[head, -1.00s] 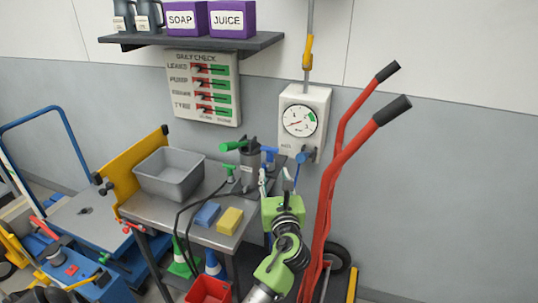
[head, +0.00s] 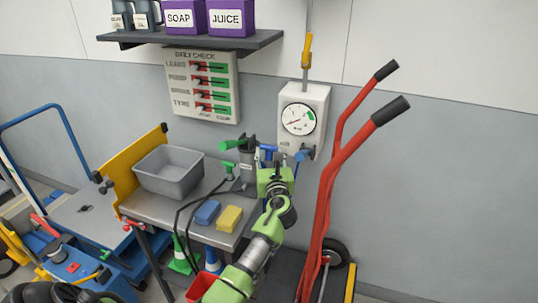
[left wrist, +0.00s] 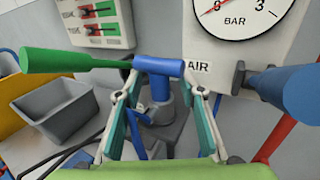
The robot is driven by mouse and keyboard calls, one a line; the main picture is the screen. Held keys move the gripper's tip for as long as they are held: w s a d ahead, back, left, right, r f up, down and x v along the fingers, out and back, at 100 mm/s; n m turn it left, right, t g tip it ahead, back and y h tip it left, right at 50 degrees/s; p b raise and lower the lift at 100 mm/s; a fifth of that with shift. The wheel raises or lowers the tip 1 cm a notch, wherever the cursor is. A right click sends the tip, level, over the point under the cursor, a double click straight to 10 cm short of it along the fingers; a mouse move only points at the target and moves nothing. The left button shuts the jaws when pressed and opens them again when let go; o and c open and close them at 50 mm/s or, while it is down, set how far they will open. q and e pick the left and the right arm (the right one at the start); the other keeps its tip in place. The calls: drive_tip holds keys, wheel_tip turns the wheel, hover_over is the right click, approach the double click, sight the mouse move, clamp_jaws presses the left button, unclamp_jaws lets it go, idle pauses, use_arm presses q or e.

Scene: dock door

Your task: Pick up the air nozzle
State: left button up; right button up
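Gaps show between the fingers and the stem. The nozzle's lower part is partly hidden. My right gripper is not in view.
A green handle (left wrist: 75,62) reaches close to the nozzle on the left. A blue valve handle (left wrist: 290,90) sticks out on the right, under the gauge box (head: 303,100). A green nozzle (head: 229,168), grey bin (head: 168,180) and red hand truck (head: 330,190) stand nearby.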

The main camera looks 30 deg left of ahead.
use_arm(q)
drive_tip(key=shift+c, duration=0.4)
clamp_jaws()
drive_tip(key=shift+r, duration=0.1)
